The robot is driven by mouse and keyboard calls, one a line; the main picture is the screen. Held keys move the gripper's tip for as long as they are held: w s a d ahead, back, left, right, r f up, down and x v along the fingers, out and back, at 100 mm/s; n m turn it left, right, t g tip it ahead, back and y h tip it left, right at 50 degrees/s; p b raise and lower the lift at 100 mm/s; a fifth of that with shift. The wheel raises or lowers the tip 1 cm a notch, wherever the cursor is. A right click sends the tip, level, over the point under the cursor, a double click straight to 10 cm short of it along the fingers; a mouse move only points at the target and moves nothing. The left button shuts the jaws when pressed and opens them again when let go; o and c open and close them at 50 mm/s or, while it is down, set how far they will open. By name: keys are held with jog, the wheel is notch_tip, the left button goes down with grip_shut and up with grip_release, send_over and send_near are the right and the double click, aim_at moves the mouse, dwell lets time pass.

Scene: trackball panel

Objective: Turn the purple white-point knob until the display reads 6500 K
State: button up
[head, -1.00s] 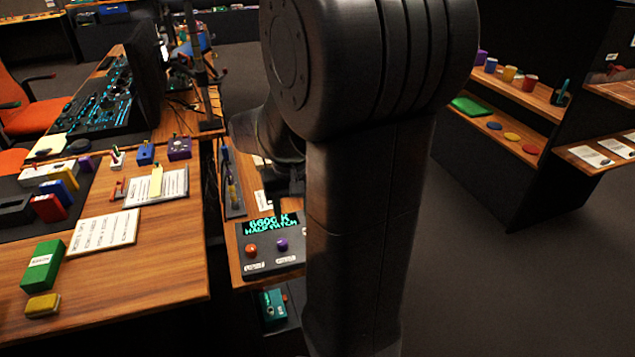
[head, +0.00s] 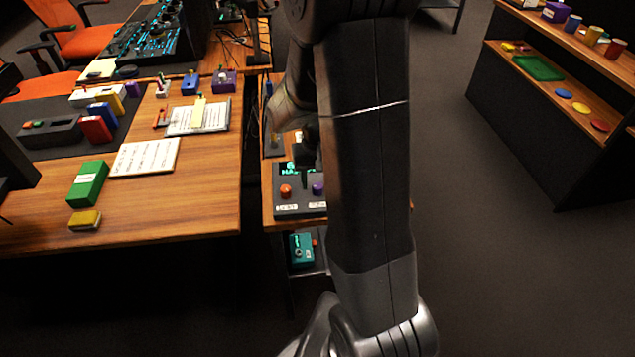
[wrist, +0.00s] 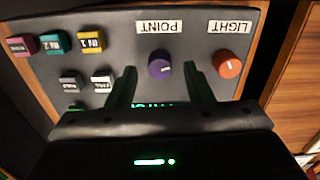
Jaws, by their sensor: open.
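The purple knob (head: 318,188) sits on the dark control panel (head: 300,209), right of an orange-red knob (head: 286,191). In the wrist view the purple knob (wrist: 159,65) is by an upside-down POINT label (wrist: 158,27); the orange knob (wrist: 229,65) is by LIGHT. My gripper (wrist: 161,74) is open, its fingers either side of the purple knob's column, tips near the knob's level in the picture. I cannot tell how far above the panel they are. The display (head: 290,169) is mostly covered by my gripper; its reading is not legible now.
Several coloured buttons (wrist: 56,42) sit on the panel's left in the wrist view. A wooden desk (head: 200,205) with a green box (head: 88,184) and papers is at left. A teal device (head: 302,249) is below the panel. Shelves (head: 560,85) stand at right, with open floor between.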

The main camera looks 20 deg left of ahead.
jog(key=shift+f, duration=0.7)
jog(key=c, duration=1)
jog(key=shift+n, duration=1.5)
jog(key=o, duration=1)
